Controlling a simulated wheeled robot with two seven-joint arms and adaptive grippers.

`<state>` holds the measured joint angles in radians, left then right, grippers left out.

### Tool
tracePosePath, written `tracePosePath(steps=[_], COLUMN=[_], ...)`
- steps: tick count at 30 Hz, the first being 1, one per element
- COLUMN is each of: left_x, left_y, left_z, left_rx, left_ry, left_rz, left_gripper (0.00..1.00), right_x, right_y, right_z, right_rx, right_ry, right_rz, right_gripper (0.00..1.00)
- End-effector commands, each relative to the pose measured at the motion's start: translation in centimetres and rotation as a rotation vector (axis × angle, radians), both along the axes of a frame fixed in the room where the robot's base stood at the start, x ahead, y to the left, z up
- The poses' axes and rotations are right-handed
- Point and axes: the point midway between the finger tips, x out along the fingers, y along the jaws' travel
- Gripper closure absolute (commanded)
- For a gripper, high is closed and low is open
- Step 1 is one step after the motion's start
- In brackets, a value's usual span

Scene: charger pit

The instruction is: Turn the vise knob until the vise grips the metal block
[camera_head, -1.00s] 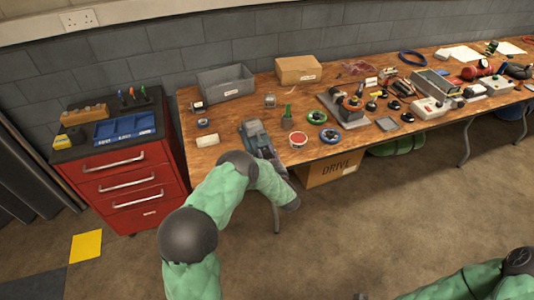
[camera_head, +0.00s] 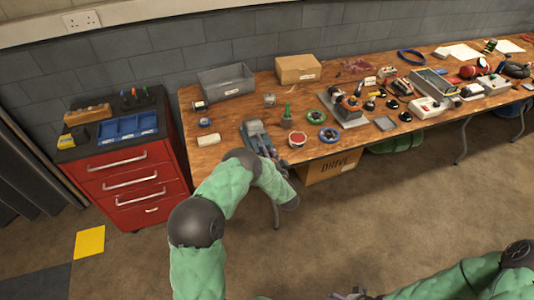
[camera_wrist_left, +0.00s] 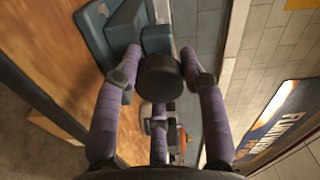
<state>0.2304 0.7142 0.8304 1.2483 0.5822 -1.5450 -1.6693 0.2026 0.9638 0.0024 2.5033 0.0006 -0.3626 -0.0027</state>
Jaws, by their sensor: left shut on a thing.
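The blue-grey vise (camera_head: 254,134) sits at the front edge of the wooden bench in the head view. It also fills the upper left of the left wrist view (camera_wrist_left: 97,32). Its dark round knob (camera_wrist_left: 160,78) faces the wrist camera, between the two purple fingers of my left gripper (camera_wrist_left: 160,66). In the head view my left gripper (camera_head: 272,160) is small and partly covered by my arm. I cannot make out the metal block in the vise jaws. My right gripper (camera_head: 350,296) barely shows at the bottom edge.
A green-handled tool (camera_head: 287,115), a red-topped tin (camera_head: 297,139) and a green ring (camera_head: 316,117) stand right of the vise. A grey bin (camera_head: 228,82) is behind. A red tool cabinet (camera_head: 125,180) stands left. The floor in front is open.

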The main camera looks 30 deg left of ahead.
Motion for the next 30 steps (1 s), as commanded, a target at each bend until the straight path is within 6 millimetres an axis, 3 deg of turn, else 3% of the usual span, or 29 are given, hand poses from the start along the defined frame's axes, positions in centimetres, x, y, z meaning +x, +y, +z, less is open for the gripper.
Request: tracePosePath(steps=[18, 30], left_x=[0.3, 0.3], left_y=[-0.3, -0.4], left_z=[0.0, -0.1], left_rx=[0.370, 0.515], left_ry=[0.430, 0.600], left_rz=[-0.011, -0.011], left_gripper=[0.91, 0.91], right_x=[0.0, 0.0], right_y=[0.0, 0.0], right_z=[1.8, 2.3], right_rx=[0.000, 0.000], right_ry=[0.000, 0.000], right_rz=[0.000, 0.000], right_gripper=[0.12, 0.12])
